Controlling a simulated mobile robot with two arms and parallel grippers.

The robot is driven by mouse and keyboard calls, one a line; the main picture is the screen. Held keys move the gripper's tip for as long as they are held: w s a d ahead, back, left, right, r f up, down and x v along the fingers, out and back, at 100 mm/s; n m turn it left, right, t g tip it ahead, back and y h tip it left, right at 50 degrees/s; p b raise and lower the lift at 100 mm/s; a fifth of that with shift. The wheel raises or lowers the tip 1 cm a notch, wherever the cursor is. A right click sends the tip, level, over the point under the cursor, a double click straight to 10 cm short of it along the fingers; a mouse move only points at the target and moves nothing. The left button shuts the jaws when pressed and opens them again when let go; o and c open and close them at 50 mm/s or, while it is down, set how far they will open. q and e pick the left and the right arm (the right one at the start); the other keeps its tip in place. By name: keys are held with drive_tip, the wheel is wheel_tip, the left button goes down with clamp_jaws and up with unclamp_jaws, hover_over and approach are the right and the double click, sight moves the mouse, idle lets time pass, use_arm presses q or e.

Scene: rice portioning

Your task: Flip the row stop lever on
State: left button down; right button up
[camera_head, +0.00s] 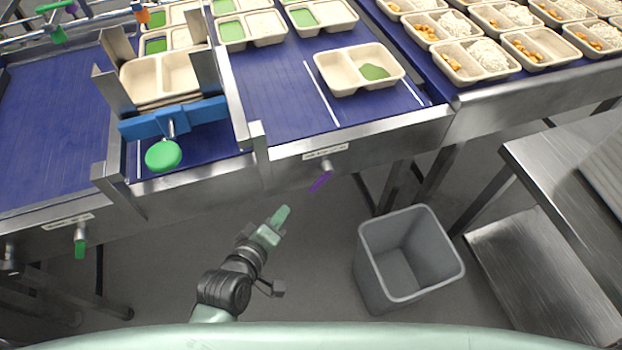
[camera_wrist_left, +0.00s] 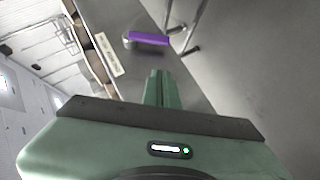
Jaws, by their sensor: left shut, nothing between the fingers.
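A lever with a purple handle (camera_head: 321,181) hangs on the front rail of the conveyor, just below a small white label (camera_head: 325,151) whose print I cannot read clearly. In the left wrist view the purple handle (camera_wrist_left: 149,38) sticks out sideways from its metal pivot, beyond the fingertips. My left gripper (camera_head: 281,214) is shut and empty, in front of the rail, below and left of the lever and apart from it. Its closed fingers (camera_wrist_left: 162,80) point toward the rail in the left wrist view. My right gripper is not in view.
A second lever with a green handle (camera_head: 80,247) hangs on the rail at left. A green knob (camera_head: 163,155) sits on the blue tray stop. A grey bin (camera_head: 378,265) stands on the floor at right. A tray (camera_head: 337,84) with green filling lies on the belt.

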use_arm(q)
drive_tip(key=r, duration=0.1)
approach(320, 178)
drive_tip(key=w+a+f, duration=0.2)
drive_tip(key=w+a, duration=0.1)
drive_tip(key=w, duration=0.1)
drive_tip(key=shift+w+d+f, duration=0.3)
drive_tip(key=shift+d+f, duration=0.4)
drive_tip(key=shift+d, duration=0.05)
drive_tip(key=shift+w+d+f, duration=0.3)
drive_tip(key=shift+d+f, duration=0.4)
drive_tip(key=shift+d, duration=0.05)
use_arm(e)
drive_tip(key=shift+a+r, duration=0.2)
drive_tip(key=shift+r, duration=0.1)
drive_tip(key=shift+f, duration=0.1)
